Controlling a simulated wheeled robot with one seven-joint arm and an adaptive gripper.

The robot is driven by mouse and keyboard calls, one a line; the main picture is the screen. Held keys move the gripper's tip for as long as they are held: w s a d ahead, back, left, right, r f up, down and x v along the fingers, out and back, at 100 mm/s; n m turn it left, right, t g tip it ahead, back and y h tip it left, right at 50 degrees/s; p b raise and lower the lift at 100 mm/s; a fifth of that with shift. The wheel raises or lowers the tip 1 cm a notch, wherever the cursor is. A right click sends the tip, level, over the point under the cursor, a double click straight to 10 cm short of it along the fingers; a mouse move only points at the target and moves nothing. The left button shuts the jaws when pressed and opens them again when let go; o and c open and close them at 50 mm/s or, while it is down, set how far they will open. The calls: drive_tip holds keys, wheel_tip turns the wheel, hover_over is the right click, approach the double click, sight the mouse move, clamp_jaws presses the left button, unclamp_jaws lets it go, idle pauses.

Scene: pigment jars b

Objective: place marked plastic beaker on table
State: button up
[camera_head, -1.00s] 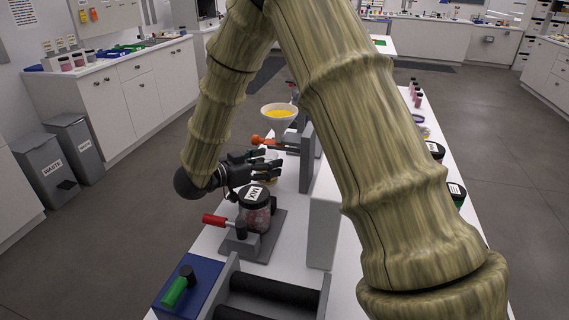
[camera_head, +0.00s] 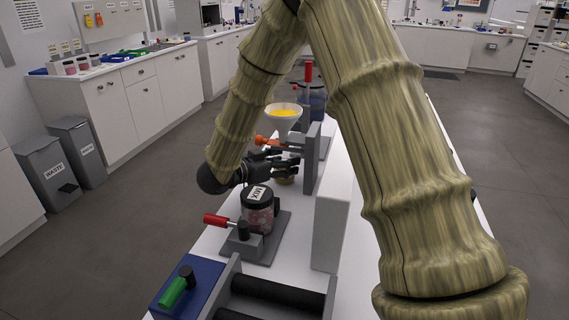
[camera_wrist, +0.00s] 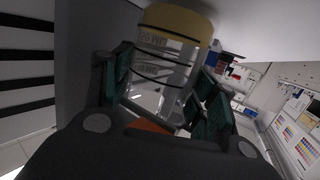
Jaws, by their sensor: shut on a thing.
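The marked plastic beaker (camera_wrist: 172,55) is clear with dark graduation lines and a yellow band at its top end in the wrist view. My gripper (camera_wrist: 165,92) is shut on it, with a green-padded finger on each side. In the head view my gripper (camera_head: 290,158) is over the white table (camera_head: 292,240), below the funnel and beside a grey upright plate.
A yellow-filled funnel (camera_head: 284,113) and an orange clamp (camera_head: 266,141) are close behind my gripper. The grey upright plate (camera_head: 312,160) is at its right. A black-lidded MIX jar (camera_head: 258,212) stands nearer, by a red-handled clamp (camera_head: 217,220). A blue container (camera_head: 316,100) stands farther back.

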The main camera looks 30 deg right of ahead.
drive_tip(key=shift+f, duration=0.15)
drive_tip(key=o, duration=1.1)
drive_tip(key=shift+a, duration=0.1)
drive_tip(key=b+v, duration=0.1)
drive_tip(key=v, duration=1.1)
